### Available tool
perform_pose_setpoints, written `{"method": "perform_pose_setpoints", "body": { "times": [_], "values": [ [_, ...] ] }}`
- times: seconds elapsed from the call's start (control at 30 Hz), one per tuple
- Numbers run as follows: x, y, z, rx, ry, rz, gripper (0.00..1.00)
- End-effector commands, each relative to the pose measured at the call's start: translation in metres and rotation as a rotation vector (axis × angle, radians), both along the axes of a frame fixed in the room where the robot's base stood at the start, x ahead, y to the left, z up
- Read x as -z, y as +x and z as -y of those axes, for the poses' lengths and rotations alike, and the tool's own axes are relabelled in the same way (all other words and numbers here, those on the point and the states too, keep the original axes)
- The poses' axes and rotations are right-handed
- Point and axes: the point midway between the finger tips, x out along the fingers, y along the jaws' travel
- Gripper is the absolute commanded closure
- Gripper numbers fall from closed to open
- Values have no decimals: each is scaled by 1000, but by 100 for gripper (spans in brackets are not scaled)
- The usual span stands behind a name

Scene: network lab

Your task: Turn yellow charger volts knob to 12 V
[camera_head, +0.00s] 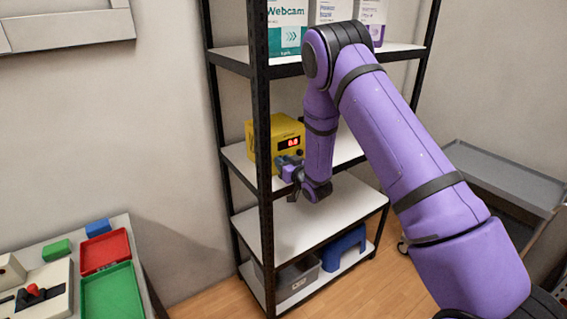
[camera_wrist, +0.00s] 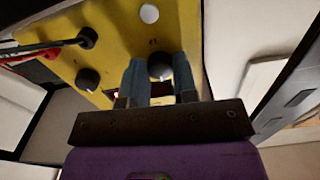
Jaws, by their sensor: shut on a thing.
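The yellow charger (camera_head: 262,134) stands on a middle shelf of the rack, its front facing right, with a small display of red digits (camera_head: 293,141) too small to read surely. My gripper (camera_head: 288,163) is at the lower part of its front. In the wrist view, the charger's panel (camera_wrist: 118,42) fills the upper left. My gripper (camera_wrist: 160,75) is shut on a round dark knob (camera_wrist: 160,66), one finger on each side. A second dark knob (camera_wrist: 88,79) with a light mark sits to the left, free. I cannot read the labels, so which knob is volts is unclear.
In the wrist view, a black lead (camera_wrist: 50,45) and a red lead (camera_wrist: 28,56) run to the panel's left side. The rack's black front post (camera_head: 262,190) stands close left of my gripper. Boxes (camera_head: 287,28) fill the shelf above; the shelf below (camera_head: 300,222) is clear.

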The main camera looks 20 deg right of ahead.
Motion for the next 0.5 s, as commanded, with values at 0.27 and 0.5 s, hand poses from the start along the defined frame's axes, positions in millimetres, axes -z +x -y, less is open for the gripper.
{"method": "perform_pose_setpoints", "body": {
  "times": [0.27, 0.5],
  "values": [
    [0, 0, 2, 3, 194, -63, 97],
    [1, 0, 2, 3, 411, -134, 97]
  ]
}}
